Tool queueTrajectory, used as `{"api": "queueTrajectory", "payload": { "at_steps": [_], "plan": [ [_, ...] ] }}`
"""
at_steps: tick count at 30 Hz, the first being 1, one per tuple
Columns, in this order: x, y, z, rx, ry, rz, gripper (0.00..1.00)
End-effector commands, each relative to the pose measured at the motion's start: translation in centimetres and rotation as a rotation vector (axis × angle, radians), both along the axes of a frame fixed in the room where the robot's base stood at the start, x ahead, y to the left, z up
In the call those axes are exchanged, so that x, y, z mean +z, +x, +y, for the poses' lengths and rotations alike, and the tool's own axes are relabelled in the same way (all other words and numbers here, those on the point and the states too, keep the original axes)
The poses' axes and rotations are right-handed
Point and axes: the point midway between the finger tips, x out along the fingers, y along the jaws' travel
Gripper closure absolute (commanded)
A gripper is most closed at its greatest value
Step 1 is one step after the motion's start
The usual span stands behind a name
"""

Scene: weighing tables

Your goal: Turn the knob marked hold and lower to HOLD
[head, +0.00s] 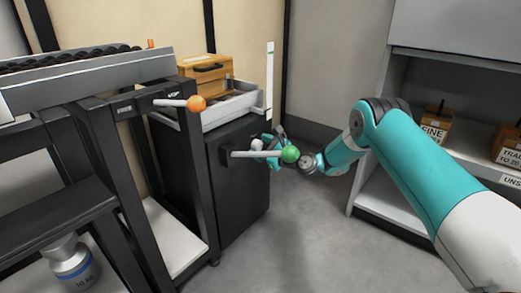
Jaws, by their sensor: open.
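A small pale knob (257,145) shows on the black cabinet (236,190), just above a lever. I take it for the hold and lower knob, but no marking on it can be read. Its pointer direction is too small to tell. My gripper (267,150) is at the cabinet's right side, beside the pale knob. Its jaws are open, partly hidden behind the green ball (290,154) of the lever (255,154). I cannot tell whether a jaw touches the knob.
A second lever with an orange ball (196,103) sticks out from the black frame at left. A wooden case (207,69) sits in a grey tray (232,108) on the cabinet. Shelves (398,205) with wooden boxes (435,128) stand at right. The floor (300,235) between is clear.

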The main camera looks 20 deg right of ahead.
Motion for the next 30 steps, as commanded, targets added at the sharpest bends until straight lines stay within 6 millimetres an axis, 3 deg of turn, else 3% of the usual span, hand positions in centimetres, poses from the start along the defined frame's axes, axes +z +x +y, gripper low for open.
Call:
{"api": "queueTrajectory", "payload": {
  "at_steps": [5, 11, 22, 30],
  "plan": [
    [0.06, 0.0, -0.01, 0.0, 0.0, 0.0, 0.37],
    [0.04, -0.03, -0.03, 0.001, 0.0, 0.0, 0.83],
    [0.04, -0.11, 0.1, 0.004, -0.033, -0.023, 0.84],
    [0.04, -0.17, 0.12, 0.005, -0.167, -0.12, 0.84]
  ]
}}
